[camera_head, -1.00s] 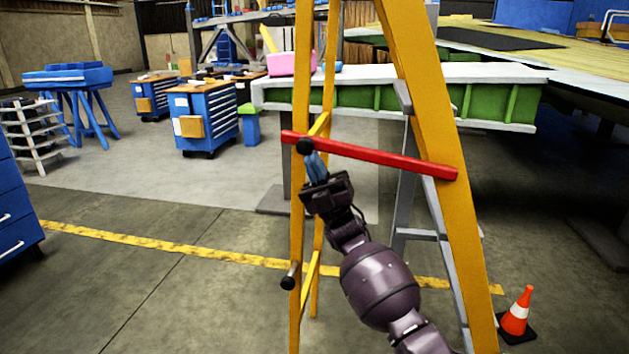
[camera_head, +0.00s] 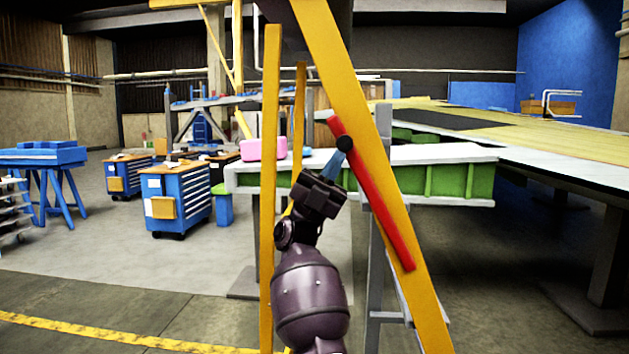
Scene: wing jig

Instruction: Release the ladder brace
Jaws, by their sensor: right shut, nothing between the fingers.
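The red ladder brace (camera_head: 376,200) hangs steeply along the right yellow leg of the ladder (camera_head: 365,125). Its upper end stands free, away from the left yellow leg (camera_head: 268,200), and its lower end lies on the right leg. A black knob (camera_head: 344,144) sits near the brace's upper end. My right gripper (camera_head: 335,165) reaches up from below with its bluish fingertips shut at the knob, with nothing held between them. Whether the fingers touch the knob I cannot tell. My left gripper is not in view.
A white and green wing jig beam (camera_head: 455,183) runs behind the ladder to the right. Blue tool carts (camera_head: 177,200) stand at the left, with a pink object (camera_head: 264,149) on the beam's left end. The floor at the left front is clear.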

